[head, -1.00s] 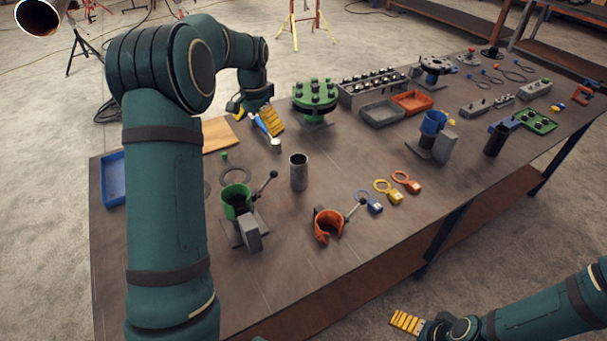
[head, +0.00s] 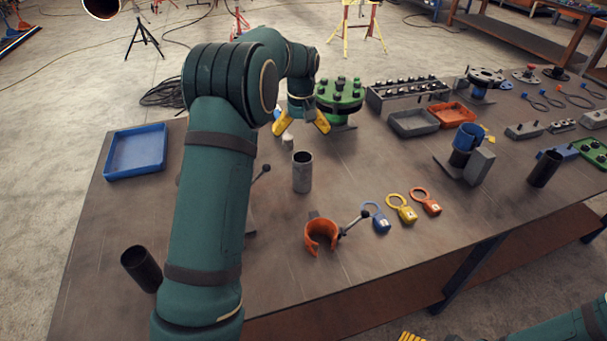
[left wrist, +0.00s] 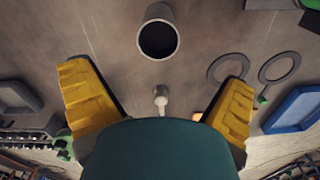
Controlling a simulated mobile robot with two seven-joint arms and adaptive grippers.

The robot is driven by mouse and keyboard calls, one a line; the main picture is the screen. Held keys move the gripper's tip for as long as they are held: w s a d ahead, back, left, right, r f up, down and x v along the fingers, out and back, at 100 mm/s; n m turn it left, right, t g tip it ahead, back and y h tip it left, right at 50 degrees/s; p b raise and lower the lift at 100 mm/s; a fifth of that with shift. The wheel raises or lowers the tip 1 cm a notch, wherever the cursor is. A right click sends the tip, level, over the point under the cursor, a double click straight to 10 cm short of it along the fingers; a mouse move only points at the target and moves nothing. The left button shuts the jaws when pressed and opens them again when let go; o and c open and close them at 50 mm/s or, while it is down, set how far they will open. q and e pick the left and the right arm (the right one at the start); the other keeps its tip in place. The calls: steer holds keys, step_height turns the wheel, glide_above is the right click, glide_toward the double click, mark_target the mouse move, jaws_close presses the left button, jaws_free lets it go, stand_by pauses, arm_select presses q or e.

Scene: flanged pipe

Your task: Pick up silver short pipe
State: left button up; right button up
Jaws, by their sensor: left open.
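The silver short pipe (head: 302,175) stands upright on the table, just in front of my left gripper (head: 300,126). The left gripper is open and empty, its two yellow fingers spread apart behind the pipe. In the left wrist view the pipe (left wrist: 158,16) shows its round dark opening beyond the open left gripper (left wrist: 157,80), centred between the fingers and apart from them. A small white-tipped object (left wrist: 160,97) lies between the fingers there. Only a bit of my right gripper (head: 410,338) shows at the bottom edge, so its opening is hidden.
A green flanged piece (head: 340,97) is behind the left gripper. A blue tray (head: 136,152) is at left. A dark pipe (head: 142,268) stands at front left. My left arm hides part of the table.

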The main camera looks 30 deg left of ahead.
mark_target(302, 157)
arm_select(q)
step_height(302, 157, down, 6)
steer(key=shift+f+b, duration=0.1)
steer(key=shift+b, duration=0.35)
steer(key=shift+d+f+b, duration=0.15)
steer(key=shift+f+b, duration=0.45)
steer(key=shift+f, duration=2.05)
steer(key=shift+r, duration=0.1)
steer(key=c, duration=1.4)
